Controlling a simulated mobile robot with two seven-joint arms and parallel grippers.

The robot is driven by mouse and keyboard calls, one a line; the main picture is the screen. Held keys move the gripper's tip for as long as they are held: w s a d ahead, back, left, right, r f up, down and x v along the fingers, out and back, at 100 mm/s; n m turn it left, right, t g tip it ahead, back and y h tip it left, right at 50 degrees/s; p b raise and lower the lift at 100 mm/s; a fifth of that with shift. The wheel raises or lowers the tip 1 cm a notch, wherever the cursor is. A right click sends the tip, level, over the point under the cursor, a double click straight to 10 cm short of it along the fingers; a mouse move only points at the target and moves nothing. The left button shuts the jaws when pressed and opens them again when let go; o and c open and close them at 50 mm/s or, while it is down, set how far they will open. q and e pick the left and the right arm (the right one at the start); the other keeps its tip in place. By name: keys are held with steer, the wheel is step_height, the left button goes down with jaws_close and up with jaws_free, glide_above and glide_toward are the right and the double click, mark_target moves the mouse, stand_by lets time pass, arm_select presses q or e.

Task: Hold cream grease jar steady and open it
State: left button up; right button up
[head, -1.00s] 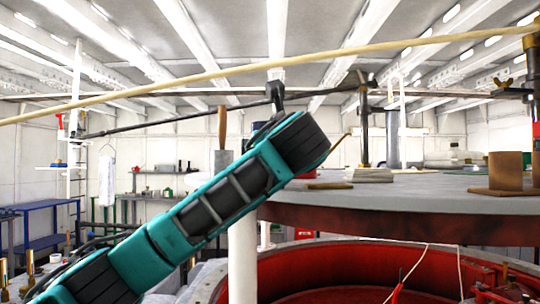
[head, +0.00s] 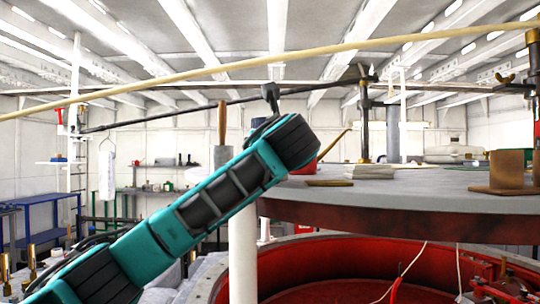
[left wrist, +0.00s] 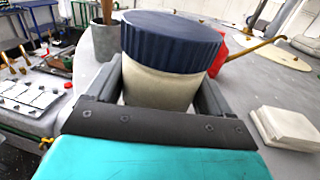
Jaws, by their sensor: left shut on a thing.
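The cream grease jar (left wrist: 160,88) has a cream body and a wide, ribbed dark blue lid (left wrist: 172,42). The lid sits on top of the jar. My left gripper (left wrist: 155,98) is shut on the jar's body, with one dark finger on each side below the lid. The jar stands over the grey tabletop; whether its base touches it is hidden. My right gripper is in neither view.
The grey round table (head: 400,195) carries a stack of pale pads (head: 370,172), a brown block (head: 507,169) and a red can with a brass spout (left wrist: 250,48). A wooden-handled tool (left wrist: 106,14) stands beside the jar. A pale rod (head: 290,68) crosses overhead. Below is a red-walled round pit (head: 350,268).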

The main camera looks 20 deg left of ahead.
arm_select(q)
steer(key=shift+c, duration=1)
steer(key=shift+r, duration=0.1)
step_height(320, 180, up, 20)
steer(key=o, duration=0.7)
steer(key=c, duration=1.1)
